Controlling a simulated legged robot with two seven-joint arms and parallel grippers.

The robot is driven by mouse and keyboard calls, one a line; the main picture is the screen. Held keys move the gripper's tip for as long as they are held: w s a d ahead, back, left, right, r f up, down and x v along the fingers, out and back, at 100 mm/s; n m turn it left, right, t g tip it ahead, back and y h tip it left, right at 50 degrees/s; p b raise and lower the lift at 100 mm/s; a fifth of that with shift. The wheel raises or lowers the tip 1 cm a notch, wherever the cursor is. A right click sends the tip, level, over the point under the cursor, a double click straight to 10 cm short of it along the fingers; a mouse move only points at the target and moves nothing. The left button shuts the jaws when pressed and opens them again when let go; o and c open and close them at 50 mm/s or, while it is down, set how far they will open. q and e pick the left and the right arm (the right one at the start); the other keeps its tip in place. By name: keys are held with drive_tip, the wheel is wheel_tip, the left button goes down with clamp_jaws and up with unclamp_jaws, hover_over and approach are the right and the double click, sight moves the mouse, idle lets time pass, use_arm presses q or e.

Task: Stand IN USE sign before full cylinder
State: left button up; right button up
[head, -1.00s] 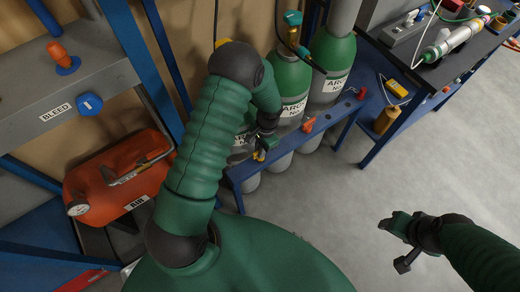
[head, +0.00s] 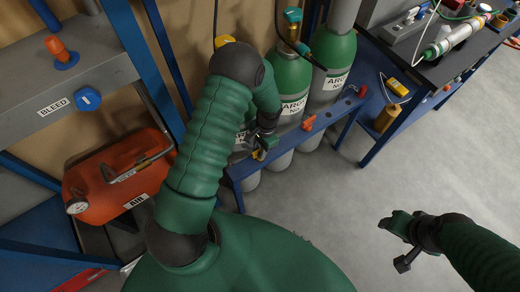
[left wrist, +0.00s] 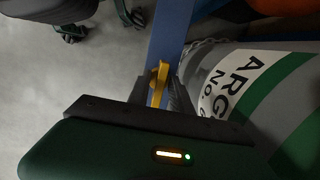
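Grey-bodied, green-topped cylinders stand in a blue rack; labels beginning "ARGO" show on the middle cylinder (head: 292,85) and right cylinder (head: 335,65). The nearest is mostly behind my left arm; its label shows in the left wrist view (left wrist: 225,85). My left gripper (head: 262,147) is low at the rack's front rail. A small yellow piece (left wrist: 158,82) lies between its fingers; whether they press on it is unclear. Orange-red pieces sit on the rail at the middle (head: 308,124) and right (head: 362,92). No IN USE wording is readable. My right gripper (head: 393,225) is over open floor; its opening is unclear.
The blue front rail (head: 330,115) runs before the cylinders. A red tank (head: 115,180) marked AIR and a grey shelf (head: 90,75) marked BLEED stand left. A dark-topped bench (head: 445,70) stands at the upper right. The grey floor (head: 340,205) is clear.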

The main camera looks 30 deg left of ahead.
use_arm(q)
drive_tip(key=shift+s+d+f, duration=0.15)
drive_tip(key=shift+s+f, duration=0.05)
drive_tip(key=shift+s, duration=0.05)
wheel_tip(320, 180, up, 17)
drive_tip(key=w+p, duration=0.2)
drive_tip(key=w, duration=0.1)
drive_tip(key=s+d+r+n+t+p, duration=0.3)
drive_tip(key=s+d+r, duration=0.4)
drive_tip(key=s+r, duration=0.3)
drive_tip(key=shift+s+n+t+h+p, duration=0.35)
drive_tip(key=shift+s+n+t, duration=0.15)
drive_tip(key=shift+s+n, duration=0.25)
drive_tip(key=shift+s, duration=0.2)
drive_tip(key=shift+w+d, duration=0.1)
